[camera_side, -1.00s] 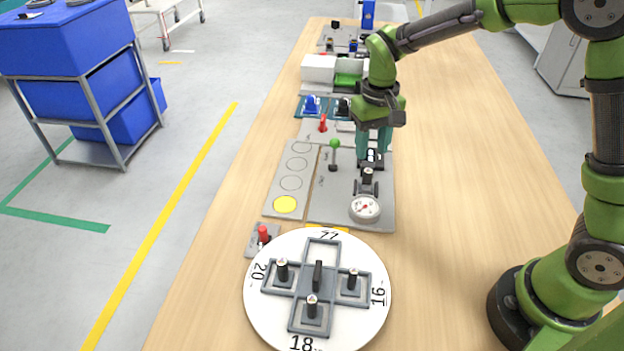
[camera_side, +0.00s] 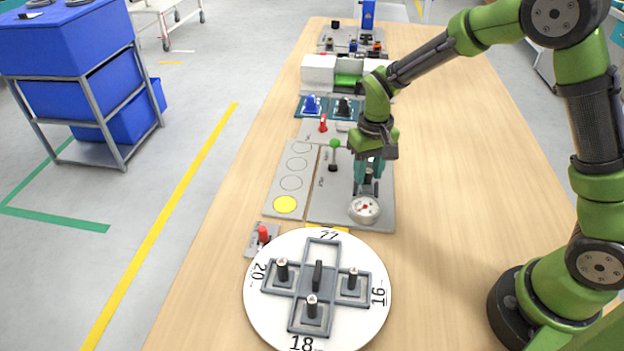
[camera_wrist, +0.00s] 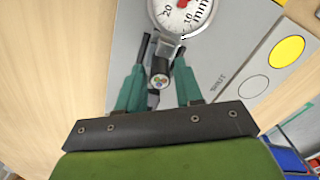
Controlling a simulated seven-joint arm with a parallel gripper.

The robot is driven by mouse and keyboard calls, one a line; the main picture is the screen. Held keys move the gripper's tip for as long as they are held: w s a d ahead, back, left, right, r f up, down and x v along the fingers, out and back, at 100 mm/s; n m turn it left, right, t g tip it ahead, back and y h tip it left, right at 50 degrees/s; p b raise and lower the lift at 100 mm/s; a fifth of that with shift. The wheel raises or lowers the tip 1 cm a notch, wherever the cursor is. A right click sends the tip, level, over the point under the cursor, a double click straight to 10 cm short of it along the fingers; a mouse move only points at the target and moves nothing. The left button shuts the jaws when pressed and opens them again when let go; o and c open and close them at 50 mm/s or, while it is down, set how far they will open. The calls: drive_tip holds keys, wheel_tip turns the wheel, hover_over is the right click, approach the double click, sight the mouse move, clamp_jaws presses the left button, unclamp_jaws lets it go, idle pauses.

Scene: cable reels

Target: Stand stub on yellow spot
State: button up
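A short black cable stub (camera_wrist: 159,78) with coloured cores in its end stands at the dial gauge, between my gripper's fingers in the wrist view. In the side view the stub (camera_side: 368,176) is partly hidden by the fingers. My gripper (camera_side: 368,178) is open, its teal fingers around the stub with gaps on both sides in the wrist view (camera_wrist: 159,82). The yellow spot (camera_side: 285,204) is bare, at the near end of a grey strip with outlined circles. It also shows at the upper right of the wrist view (camera_wrist: 286,51).
The dial gauge (camera_side: 365,209) sits just in front of my gripper. A green-knobbed lever (camera_side: 335,145) stands to its left. A white turntable (camera_side: 262,327) in front holds several black stubs in a grey cross-shaped holder; its far compartment is empty. A red switch (camera_side: 263,234) is beside it.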

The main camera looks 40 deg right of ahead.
clamp_jaws()
drive_tip(key=shift+w+d, duration=0.15)
drive_tip(key=shift+w+d, duration=0.2)
drive_tip(key=shift+d, duration=0.05)
drive_tip(key=shift+r, duration=0.1)
wheel_tip(320, 180, up, 7)
drive_tip(key=shift+r, duration=0.2)
idle(0.4)
